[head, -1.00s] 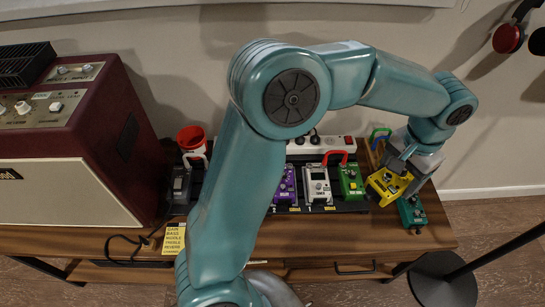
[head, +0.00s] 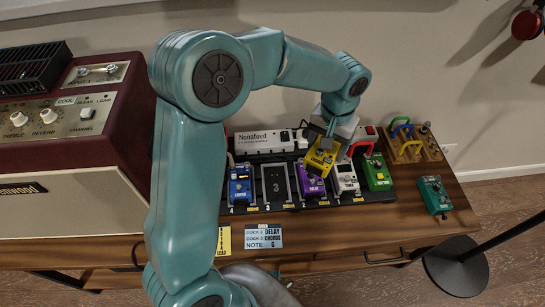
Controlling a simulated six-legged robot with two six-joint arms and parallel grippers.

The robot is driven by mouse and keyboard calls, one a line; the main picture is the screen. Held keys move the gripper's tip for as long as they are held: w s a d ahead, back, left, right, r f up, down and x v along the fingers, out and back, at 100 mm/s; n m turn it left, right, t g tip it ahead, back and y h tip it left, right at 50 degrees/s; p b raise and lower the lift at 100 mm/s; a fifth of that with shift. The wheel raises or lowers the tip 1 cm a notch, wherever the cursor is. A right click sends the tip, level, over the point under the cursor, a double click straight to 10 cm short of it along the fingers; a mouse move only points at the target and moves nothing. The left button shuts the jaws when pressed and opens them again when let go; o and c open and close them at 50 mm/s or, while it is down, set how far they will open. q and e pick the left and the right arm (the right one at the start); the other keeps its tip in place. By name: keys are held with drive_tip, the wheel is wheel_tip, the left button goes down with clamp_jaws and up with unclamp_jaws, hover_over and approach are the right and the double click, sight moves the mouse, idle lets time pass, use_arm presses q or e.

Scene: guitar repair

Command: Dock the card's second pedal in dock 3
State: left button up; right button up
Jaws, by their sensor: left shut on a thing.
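My left gripper (head: 329,134) is shut on a yellow pedal (head: 320,158). It holds the pedal tilted above the back of the board, over the purple pedal (head: 312,184) and the white pedal (head: 344,179). Dock 3 (head: 276,186) is an empty dark slot marked 3, between a blue pedal (head: 240,189) and the purple one. A pale blue card (head: 264,236) on the front of the table reads dock 2 delay, dock 3 chorus, note 6. The held pedal's label is too small to read. My right gripper is out of view.
A green pedal (head: 376,173) fills the board's right end. A teal pedal (head: 434,195) stands apart on the table to the right. A white power strip (head: 264,141) runs behind the docks. A wooden stand (head: 427,146) holds coloured cables. An amplifier (head: 58,160) stands left.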

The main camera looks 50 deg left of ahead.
use_arm(q)
drive_tip(key=shift+s+a+f+n+b, duration=0.1)
drive_tip(key=shift+s+a+f+n, duration=1.1)
drive_tip(key=shift+a+f, duration=0.65)
drive_tip(key=shift+s+a+f+n+b, duration=0.1)
drive_tip(key=shift+s+a+f+n, duration=1.1)
drive_tip(key=shift+a+f, duration=0.6)
drive_tip(key=shift+s+a+f+n+b, duration=0.1)
drive_tip(key=shift+s+a+f+n, duration=1.15)
drive_tip(key=shift+f, duration=0.85)
drive_tip(key=f+b, duration=0.2)
drive_tip(key=f, duration=0.1)
drive_tip(key=shift+w+a+f+b, duration=0.15)
drive_tip(key=shift+a+f+b, duration=0.15)
drive_tip(key=shift+f+b, duration=0.6)
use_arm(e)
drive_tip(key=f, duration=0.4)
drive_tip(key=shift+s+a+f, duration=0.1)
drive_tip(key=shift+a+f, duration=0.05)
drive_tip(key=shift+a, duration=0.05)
use_arm(q)
drive_tip(key=shift+r, duration=0.1)
drive_tip(key=shift+b, duration=0.4)
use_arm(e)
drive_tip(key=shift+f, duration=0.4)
use_arm(q)
drive_tip(key=shift+f+b, duration=0.6)
drive_tip(key=shift+f, duration=0.05)
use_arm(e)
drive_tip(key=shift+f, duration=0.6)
